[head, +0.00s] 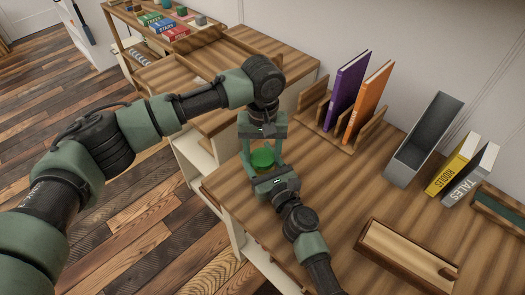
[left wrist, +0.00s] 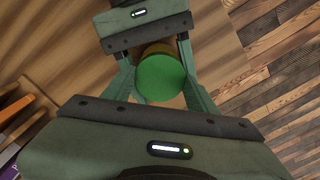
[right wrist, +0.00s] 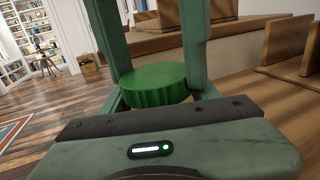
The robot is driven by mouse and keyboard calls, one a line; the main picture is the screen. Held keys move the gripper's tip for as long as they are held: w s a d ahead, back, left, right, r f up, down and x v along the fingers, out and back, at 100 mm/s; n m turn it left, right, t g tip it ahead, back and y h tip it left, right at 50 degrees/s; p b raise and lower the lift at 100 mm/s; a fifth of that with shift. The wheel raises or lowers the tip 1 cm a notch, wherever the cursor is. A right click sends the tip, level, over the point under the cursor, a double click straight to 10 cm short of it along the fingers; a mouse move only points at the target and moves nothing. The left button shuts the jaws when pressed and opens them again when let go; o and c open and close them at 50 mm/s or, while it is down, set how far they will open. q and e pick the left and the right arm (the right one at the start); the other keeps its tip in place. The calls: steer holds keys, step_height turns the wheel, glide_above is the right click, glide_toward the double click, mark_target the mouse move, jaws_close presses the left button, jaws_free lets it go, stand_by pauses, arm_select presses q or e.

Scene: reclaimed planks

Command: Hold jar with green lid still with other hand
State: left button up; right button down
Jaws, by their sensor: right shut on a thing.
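The jar with a green lid (head: 262,158) stands near the left end of the wooden counter. My right gripper (head: 262,172) comes from the front and is shut on the jar's body below the lid. My left gripper (head: 263,150) points down from above. Its fingers straddle the lid and look open, one on each side. In the left wrist view the round lid top (left wrist: 160,77) lies between the fingers, and a little amber jar body (left wrist: 156,48) shows behind it. Most of the body is hidden.
A wooden rack (head: 337,137) holds a purple book (head: 347,88) and an orange book (head: 368,100). A grey holder (head: 425,138), yellow book (head: 452,163) and grey book (head: 472,175) stand right. A wooden tray (head: 405,255) lies at front right. The counter's left edge is close to the jar.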

mark_target(263, 167)
arm_select(q)
steer(key=o, duration=1.6)
step_height(263, 167, up, 12)
arm_select(e)
steer(key=shift+c, duration=1.5)
jaws_free()
arm_select(q)
steer(key=shift+f+b, duration=0.3)
arm_select(e)
steer(key=v, duration=0.7)
steer(key=shift+s+d, duration=0.25)
steer(key=shift+s, duration=0.1)
